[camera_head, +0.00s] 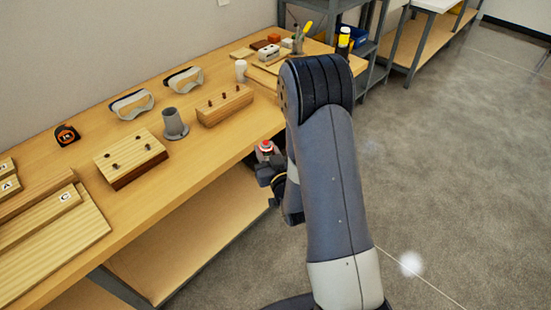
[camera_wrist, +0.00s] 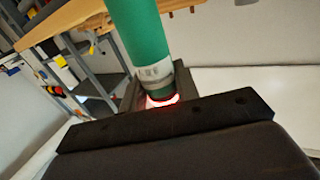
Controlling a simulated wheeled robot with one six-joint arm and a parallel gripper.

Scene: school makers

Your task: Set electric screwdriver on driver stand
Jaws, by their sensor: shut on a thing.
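The electric screwdriver shows in the wrist view as a green cylinder (camera_wrist: 137,38) with a pale grey band and a red glow at its near end. My gripper (camera_wrist: 156,90) is shut on it around that grey band. In the head view, my gripper (camera_head: 268,172) is mostly hidden behind my arm, off the table's front edge, with a small red and white part (camera_head: 265,147) showing above it. A grey flared holder, which looks like the driver stand (camera_head: 174,125), stands upright on the table, left of my gripper and apart from it. Its top shows nothing in it.
Safety goggles (camera_head: 131,105), a tape measure (camera_head: 67,135) and a white cup (camera_head: 241,70) stand behind. Lettered boards (camera_head: 70,245) lie at left. The wooden table (camera_head: 195,165) is bare in front of the stand.

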